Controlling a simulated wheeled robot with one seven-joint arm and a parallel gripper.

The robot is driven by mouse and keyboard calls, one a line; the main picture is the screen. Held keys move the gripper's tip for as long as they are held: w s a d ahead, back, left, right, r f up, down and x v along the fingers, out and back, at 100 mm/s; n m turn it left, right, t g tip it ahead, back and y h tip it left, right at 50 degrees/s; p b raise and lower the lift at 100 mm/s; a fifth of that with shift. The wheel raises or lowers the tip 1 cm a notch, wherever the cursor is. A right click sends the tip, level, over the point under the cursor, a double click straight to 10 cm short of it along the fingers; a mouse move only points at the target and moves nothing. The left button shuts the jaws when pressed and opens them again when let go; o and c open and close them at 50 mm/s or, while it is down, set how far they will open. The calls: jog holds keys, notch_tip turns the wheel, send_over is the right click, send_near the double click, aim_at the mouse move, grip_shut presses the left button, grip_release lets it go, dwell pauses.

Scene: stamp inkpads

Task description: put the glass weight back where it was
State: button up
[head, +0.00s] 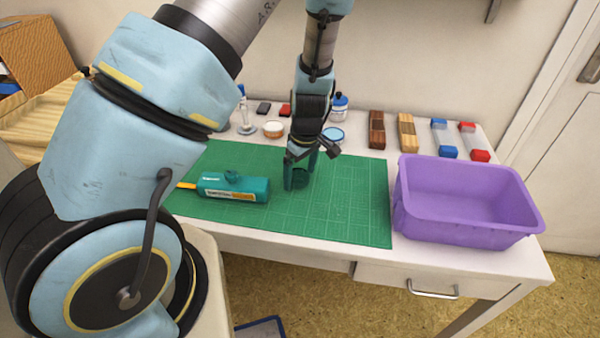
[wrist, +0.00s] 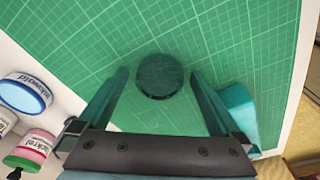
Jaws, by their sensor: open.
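A round, dark green, glassy disc, which looks like the glass weight (wrist: 160,77), is on the green cutting mat (head: 345,205). In the wrist view it lies between and a little beyond my two finger tips, with green gaps on both sides. My gripper (head: 300,177) is open and low over the middle of the mat, pointing down. In the head view the weight is mostly hidden by the fingers, and I cannot tell whether they reach around it or stay above it.
A teal device (head: 232,187) with a label lies left of my gripper. A purple bin (head: 465,200) stands right of the mat. Jars, a clear glass item (head: 247,119) and wooden blocks (head: 407,132) line the back. The mat's right part is clear.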

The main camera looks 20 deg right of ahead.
aim_at(304, 177)
jog(key=shift+r, duration=0.15)
notch_tip(304, 177, up, 12)
jog(key=s, duration=0.1)
jog(key=s+a+r+m, duration=0.1)
jog(key=a+r+m, duration=0.2)
jog(key=a, duration=1)
jog(key=s+a+r+m, duration=0.1)
jog(key=a+r+m, duration=0.2)
jog(key=a, duration=0.9)
notch_tip(304, 177, up, 2)
jog(key=shift+s+a+r+m+h+b, duration=0.1)
jog(key=shift+s+a+m+h+b, duration=0.2)
jog(key=shift+a+m+h, duration=0.1)
